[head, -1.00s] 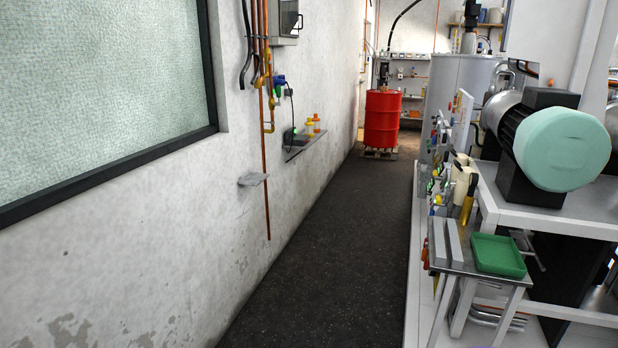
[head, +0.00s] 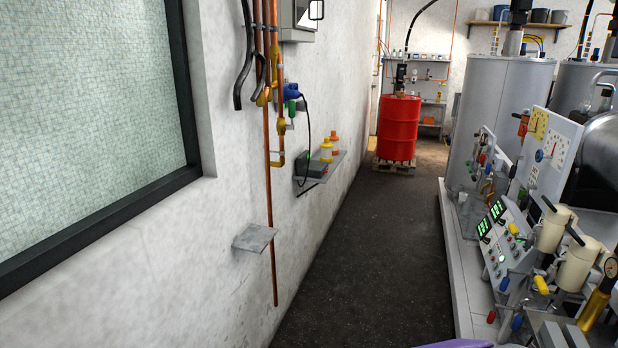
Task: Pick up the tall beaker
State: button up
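I cannot make out a thing that is clearly the tall beaker. Two cream cylindrical parts with dark levers, a farther one (head: 553,230) and a nearer one (head: 578,264), stand at the right among the equipment; I cannot tell whether they are vessels. Two small yellow-orange bottles, one in front (head: 326,150) and one behind (head: 334,142), stand on a wall shelf (head: 325,172) at the left of the aisle. Several grey and blue containers (head: 541,16) sit on a high shelf at the back. My gripper is not in view.
The dark floor aisle (head: 370,230) is clear. A red drum (head: 398,128) on a pallet (head: 393,167) stands at its far end. An empty wall ledge (head: 255,238) juts out at the left. A control panel (head: 500,240) and a large tank (head: 497,110) line the right side.

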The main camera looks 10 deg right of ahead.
aim_at(470, 230)
jog(key=i+z, duration=0.25)
jog(key=i, duration=0.4)
jog(key=i+z, duration=0.2)
jog(key=i, duration=0.4)
jog(key=i+j+z, duration=0.25)
jog(key=i, duration=0.4)
jog(key=i+l+z, duration=0.15)
jog(key=i+z, duration=0.15)
jog(key=i, duration=0.6)
jog(key=i+z, duration=0.25)
jog(key=i, duration=0.65)
jog(key=i+l+u, duration=0.1)
jog(key=i, duration=0.2)
jog(key=i+l, duration=0.15)
jog(key=i, duration=0.2)
jog(key=u, duration=0.05)
